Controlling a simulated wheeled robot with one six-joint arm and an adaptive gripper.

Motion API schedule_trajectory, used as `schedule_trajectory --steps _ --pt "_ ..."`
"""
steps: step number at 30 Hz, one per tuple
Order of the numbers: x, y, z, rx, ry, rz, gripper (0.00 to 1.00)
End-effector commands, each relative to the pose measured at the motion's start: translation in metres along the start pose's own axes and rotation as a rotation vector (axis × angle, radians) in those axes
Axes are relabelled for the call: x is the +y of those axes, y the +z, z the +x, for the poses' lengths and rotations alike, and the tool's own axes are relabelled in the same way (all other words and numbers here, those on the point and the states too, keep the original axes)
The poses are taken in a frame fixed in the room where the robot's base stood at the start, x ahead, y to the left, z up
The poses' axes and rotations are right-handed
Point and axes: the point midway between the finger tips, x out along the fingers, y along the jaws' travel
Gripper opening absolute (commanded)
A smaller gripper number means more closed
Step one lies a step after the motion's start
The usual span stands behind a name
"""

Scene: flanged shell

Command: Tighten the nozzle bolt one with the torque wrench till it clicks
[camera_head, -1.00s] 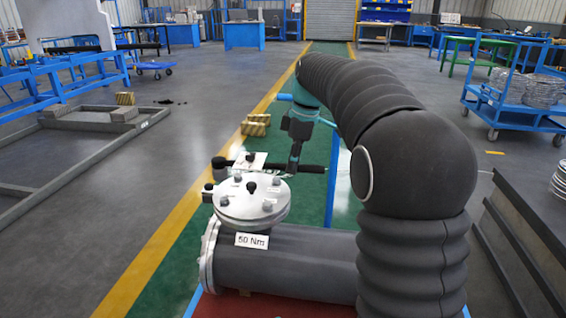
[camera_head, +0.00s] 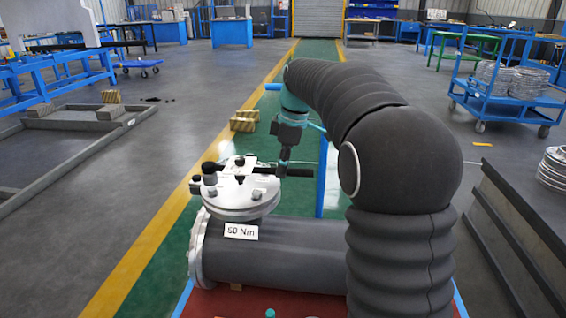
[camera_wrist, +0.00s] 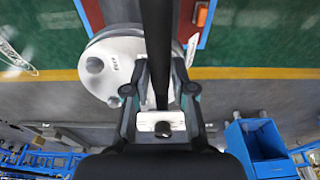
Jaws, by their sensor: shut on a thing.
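The torque wrench (camera_head: 262,171) is a long black bar lying roughly level over the round grey flanged cover (camera_head: 238,208), its head at the cover's left side. My gripper (camera_head: 284,170) is shut on its shaft, right of the cover. In the wrist view, the dark wrench (camera_wrist: 156,40) runs upward between the two fingers of my gripper (camera_wrist: 158,92). Several dark bolts stand on the cover; one left bolt (camera_head: 210,180) is just below the wrench head. Whether the head is seated on a bolt, and which is bolt one, I cannot tell.
A white "50 Nm" label (camera_head: 241,231) is on the front below the cover. The grey cylindrical shell (camera_head: 285,263) lies on a red surface. Striped blocks (camera_head: 244,121) stand on the floor behind. A dark bench (camera_head: 520,235) stands at the right.

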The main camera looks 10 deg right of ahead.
Motion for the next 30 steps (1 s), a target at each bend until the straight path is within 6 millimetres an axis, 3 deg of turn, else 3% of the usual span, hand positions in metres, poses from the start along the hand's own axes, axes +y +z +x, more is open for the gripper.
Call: schedule_trajectory --steps 2,30 --pt "0.0000 0.0013 0.0079 0.002 0.002 0.000 0.00" --pt "0.0001 0.0006 0.0032 0.002 0.002 0.000 0.00"
